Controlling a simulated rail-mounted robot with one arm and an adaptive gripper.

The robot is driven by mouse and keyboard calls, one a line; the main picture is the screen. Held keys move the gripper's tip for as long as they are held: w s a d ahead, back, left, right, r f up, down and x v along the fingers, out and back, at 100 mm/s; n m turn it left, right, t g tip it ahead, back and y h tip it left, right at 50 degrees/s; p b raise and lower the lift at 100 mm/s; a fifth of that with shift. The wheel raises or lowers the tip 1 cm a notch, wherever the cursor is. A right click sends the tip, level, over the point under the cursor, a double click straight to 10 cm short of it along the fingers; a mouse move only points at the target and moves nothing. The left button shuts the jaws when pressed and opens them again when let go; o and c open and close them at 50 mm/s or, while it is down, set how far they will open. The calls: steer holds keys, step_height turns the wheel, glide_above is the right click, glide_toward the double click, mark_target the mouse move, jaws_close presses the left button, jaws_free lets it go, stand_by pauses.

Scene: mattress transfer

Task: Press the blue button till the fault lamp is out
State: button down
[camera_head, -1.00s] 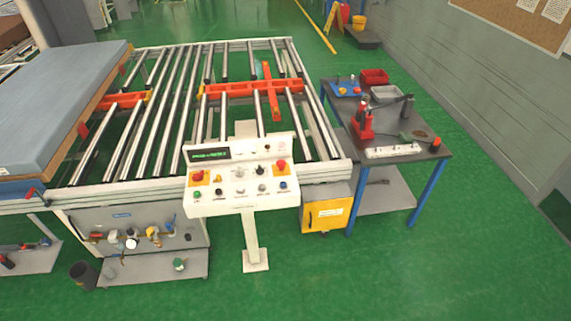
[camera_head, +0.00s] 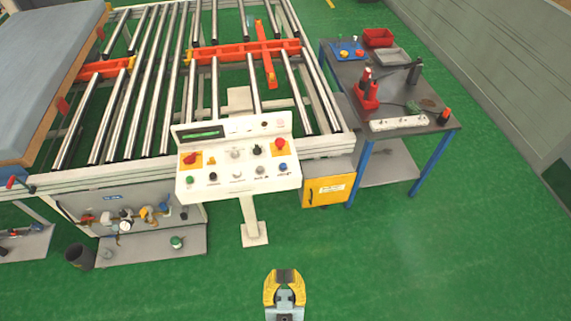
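The blue button (camera_head: 283,167) is at the lower right of the white control console (camera_head: 238,182), below a red mushroom button. Small round fittings sit on the console's upright back panel (camera_head: 240,127), beside a dark display with green text (camera_head: 201,134). I cannot tell which of them is the fault lamp or whether it is lit. My gripper (camera_head: 285,276) has yellow fingers and is at the bottom of the view, below the console in the picture and apart from it.
A roller conveyor (camera_head: 150,90) with orange crossed bars stands behind the console; a grey mattress (camera_head: 45,75) lies at left. A workbench (camera_head: 440,118) with tools and bins is at right. A yellow box (camera_head: 328,190) sits beside the console. The green floor in front is clear.

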steer(key=w+d+f+g+y+b, duration=0.1)
steer(key=w+f+g+b, duration=0.4)
steer(key=w+f, duration=0.6)
steer(key=w+f+n+g+y+b, duration=0.1)
steer(key=w+f+g+b, duration=0.4)
steer(key=w+f, duration=0.6)
steer(key=w+d+f+g+y+b, duration=0.1)
steer(key=w+f+g+b, duration=0.4)
steer(key=w+f, duration=0.7)
steer(key=w+g, duration=0.1)
steer(key=w, duration=1.2)
steer(key=shift+d+n, duration=0.3)
steer(key=shift+d, duration=0.05)
steer(key=shift+b, duration=0.45)
